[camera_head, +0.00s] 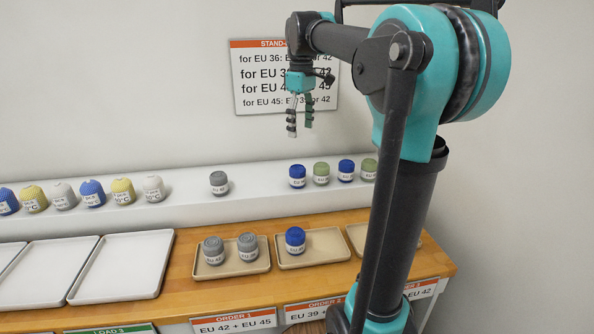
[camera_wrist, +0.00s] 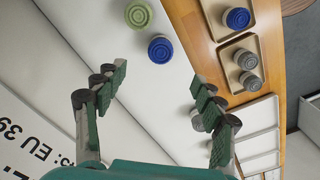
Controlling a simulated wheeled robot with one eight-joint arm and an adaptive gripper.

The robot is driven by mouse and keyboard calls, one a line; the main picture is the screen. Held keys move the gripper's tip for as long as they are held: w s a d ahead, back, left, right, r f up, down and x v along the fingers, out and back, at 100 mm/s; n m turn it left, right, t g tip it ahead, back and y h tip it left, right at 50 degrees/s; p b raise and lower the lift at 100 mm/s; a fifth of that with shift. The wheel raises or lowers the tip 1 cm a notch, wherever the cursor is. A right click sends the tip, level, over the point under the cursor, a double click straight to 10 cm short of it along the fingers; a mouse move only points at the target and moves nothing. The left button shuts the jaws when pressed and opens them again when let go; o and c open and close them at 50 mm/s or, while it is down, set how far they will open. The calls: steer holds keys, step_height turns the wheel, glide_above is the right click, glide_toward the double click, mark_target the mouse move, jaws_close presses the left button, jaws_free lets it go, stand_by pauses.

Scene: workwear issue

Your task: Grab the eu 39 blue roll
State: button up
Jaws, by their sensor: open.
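Blue rolls show in three places in the head view: one on the white shelf (camera_head: 297,177), one further right on the shelf (camera_head: 346,170), and one in the middle order tray (camera_head: 295,240). Their size labels are too small for me to read surely. My gripper (camera_head: 300,128) is open and empty, pointing down above the shelf over the left shelf blue roll. In the wrist view a blue roll (camera_wrist: 160,49) lies just beyond the gap between my open fingers (camera_wrist: 158,82), with nothing between them. The tray's blue roll (camera_wrist: 238,18) shows at upper right.
Green rolls (camera_head: 321,173) (camera_head: 369,169) stand beside the shelf blue rolls; a grey roll (camera_head: 219,182) stands left. The left order tray (camera_head: 231,274) holds two grey rolls. Blue, yellow and white caps line the shelf's left. A substitution sign (camera_head: 250,80) hangs behind my gripper.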

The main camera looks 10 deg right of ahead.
mark_target(297, 167)
steer(key=f, duration=1.1)
steer(key=shift+w+f, duration=0.2)
steer(key=shift+f, duration=0.05)
steer(key=shift+a+f, duration=0.15)
steer(key=shift+f, duration=0.75)
steer(key=shift+a+f, duration=0.2)
steer(key=shift+f, duration=0.7)
steer(key=shift+a+f, duration=0.15)
steer(key=shift+f, duration=0.75)
steer(key=c, duration=1.3)
steer(key=shift+r, duration=0.1)
